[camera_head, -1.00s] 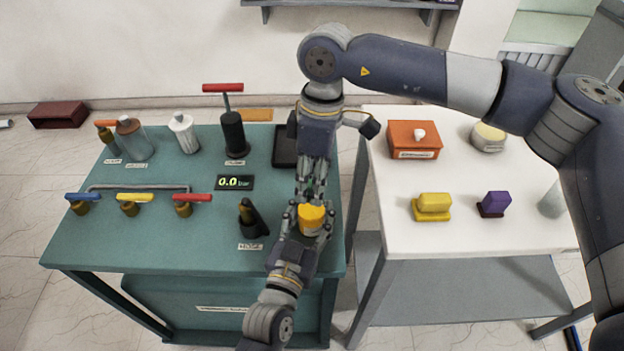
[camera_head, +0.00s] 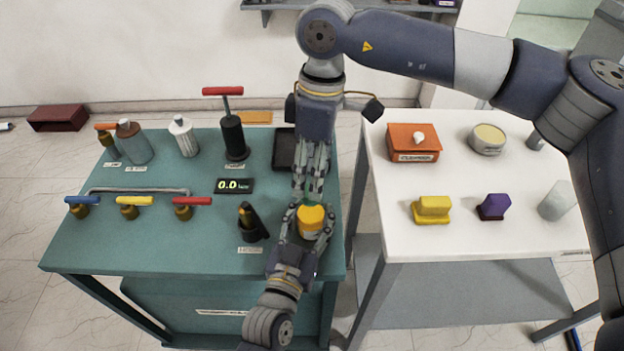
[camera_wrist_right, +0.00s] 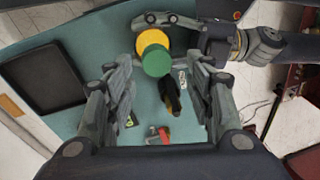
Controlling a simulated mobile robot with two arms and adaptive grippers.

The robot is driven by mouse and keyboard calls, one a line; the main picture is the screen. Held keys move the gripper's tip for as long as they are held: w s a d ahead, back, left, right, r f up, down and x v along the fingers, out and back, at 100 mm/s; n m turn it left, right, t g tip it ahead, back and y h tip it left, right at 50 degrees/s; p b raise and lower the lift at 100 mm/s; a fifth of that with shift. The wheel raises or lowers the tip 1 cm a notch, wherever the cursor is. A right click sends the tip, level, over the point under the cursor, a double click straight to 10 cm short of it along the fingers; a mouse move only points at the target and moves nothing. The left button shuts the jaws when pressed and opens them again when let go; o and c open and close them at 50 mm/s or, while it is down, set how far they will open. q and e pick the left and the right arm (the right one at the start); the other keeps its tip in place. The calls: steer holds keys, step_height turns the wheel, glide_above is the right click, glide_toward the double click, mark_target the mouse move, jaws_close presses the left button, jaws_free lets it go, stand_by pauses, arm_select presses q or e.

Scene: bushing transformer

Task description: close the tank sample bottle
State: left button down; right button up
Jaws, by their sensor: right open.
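The sample bottle shows as a round yellow-orange piece (camera_head: 312,216) near the right front of the green table. In the right wrist view its yellow disc (camera_wrist_right: 146,42) is partly covered by a green disc (camera_wrist_right: 156,61), which shows between the right fingers. My left gripper (camera_head: 309,217) reaches in from the front, fingers on both sides of the yellow piece; whether they press on it is unclear. My right gripper (camera_head: 309,196) points down just behind and above it. It is open, and its fingers (camera_wrist_right: 160,92) stand clear of the green disc on both sides.
A black valve (camera_head: 252,222) stands just left of the bottle. A black tray (camera_head: 286,147) lies behind. Several coloured valve handles and a pump (camera_head: 234,136) are farther left. The white table (camera_head: 400,225) at right carries an orange box (camera_head: 412,143) and yellow and purple blocks.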

steer(key=shift+r, duration=0.4)
steer(key=shift+c, duration=0.4)
